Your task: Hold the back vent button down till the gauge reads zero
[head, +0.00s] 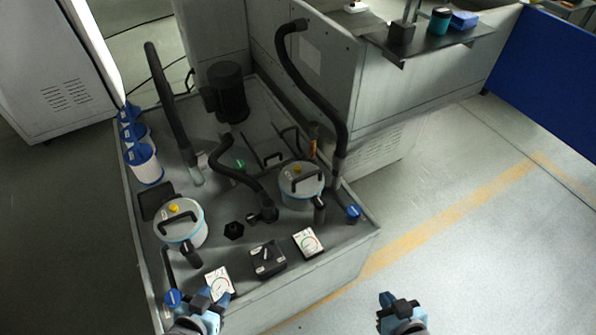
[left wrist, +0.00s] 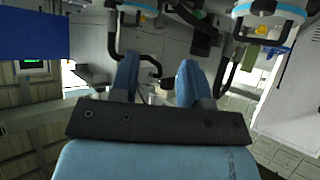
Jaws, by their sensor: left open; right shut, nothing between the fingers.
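Two light canisters with black handles stand on the grey machine, each with a yellow button on its lid. The further canister (head: 301,190) has its button (head: 298,168) at the back right. The nearer canister (head: 183,232) has its button (head: 174,208) at the left. A white dial gauge (head: 308,242) stands in front of the further canister, another gauge (head: 219,283) in front of the nearer one. Their readings are too small to tell. My left gripper (head: 210,302) is open near the nearer gauge, touching no button. My right gripper (head: 398,303) is shut and empty, right of the machine.
A black switch box (head: 267,260) sits between the gauges. Black hoses (head: 315,90) arch over the machine, and a black motor (head: 226,92) stands behind. Blue knobs (head: 353,212) flank the gauges. Blue-capped white filters (head: 145,165) line the left edge. Floor is clear at right.

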